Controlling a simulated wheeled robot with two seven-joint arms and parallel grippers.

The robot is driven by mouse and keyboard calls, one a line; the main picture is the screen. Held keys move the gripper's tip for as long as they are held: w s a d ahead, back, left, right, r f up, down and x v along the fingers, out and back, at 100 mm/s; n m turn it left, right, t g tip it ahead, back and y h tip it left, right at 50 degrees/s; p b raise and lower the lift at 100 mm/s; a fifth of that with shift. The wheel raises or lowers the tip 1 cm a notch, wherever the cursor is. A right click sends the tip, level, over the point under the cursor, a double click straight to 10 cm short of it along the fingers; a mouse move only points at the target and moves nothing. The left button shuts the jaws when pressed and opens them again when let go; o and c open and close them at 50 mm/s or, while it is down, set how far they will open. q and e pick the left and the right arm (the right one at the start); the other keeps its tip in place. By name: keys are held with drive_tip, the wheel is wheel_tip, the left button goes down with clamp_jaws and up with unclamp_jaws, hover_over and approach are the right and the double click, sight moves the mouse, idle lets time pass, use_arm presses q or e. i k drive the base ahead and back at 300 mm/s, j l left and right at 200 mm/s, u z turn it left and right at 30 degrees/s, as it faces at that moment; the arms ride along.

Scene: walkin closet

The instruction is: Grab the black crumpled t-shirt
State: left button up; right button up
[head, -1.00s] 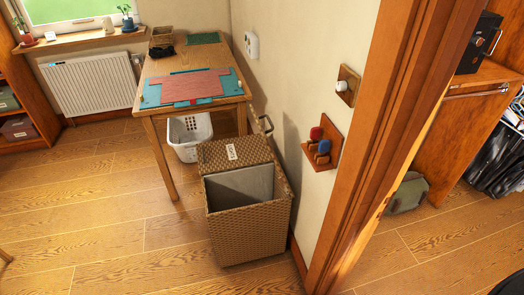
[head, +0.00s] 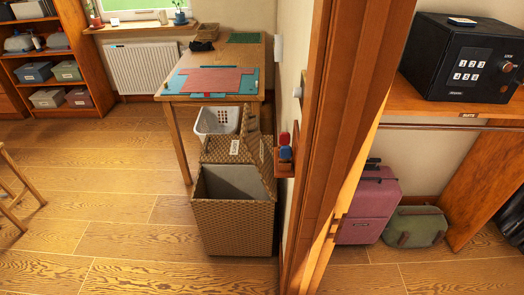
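A small dark crumpled cloth (head: 202,45) lies at the far end of the wooden table (head: 262,90), near a small woven basket. It looks black and may be the t-shirt, but it is too small to be sure. Neither of my grippers shows in the head view.
An open wicker hamper (head: 235,228) stands in front of the table, with a white laundry basket (head: 217,121) behind it. A wooden door frame (head: 335,130) divides the view. Beyond it are a black safe (head: 463,58), a purple suitcase (head: 368,208) and a green bag (head: 415,226).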

sight(194, 47)
drive_tip(key=i+j+u, duration=0.4)
drive_tip(key=j, duration=0.2)
drive_tip(key=i+j+u, duration=0.4)
drive_tip(key=j, duration=0.15)
drive_tip(key=i+j+u, duration=0.6)
drive_tip(key=i+u, duration=0.2)
drive_tip(key=i+z, duration=0.25)
drive_tip(key=i, duration=0.4)
drive_tip(key=i+z, duration=0.25)
drive_tip(key=i, duration=0.4)
drive_tip(key=i+j+z, duration=0.2)
drive_tip(key=i, duration=0.4)
drive_tip(key=i+z, duration=0.2)
drive_tip(key=i, duration=0.45)
drive_tip(key=i+j+z, duration=0.2)
drive_tip(key=i, duration=0.4)
drive_tip(key=i+j+z, duration=0.2)
drive_tip(key=i, duration=0.45)
drive_tip(key=l, duration=0.1)
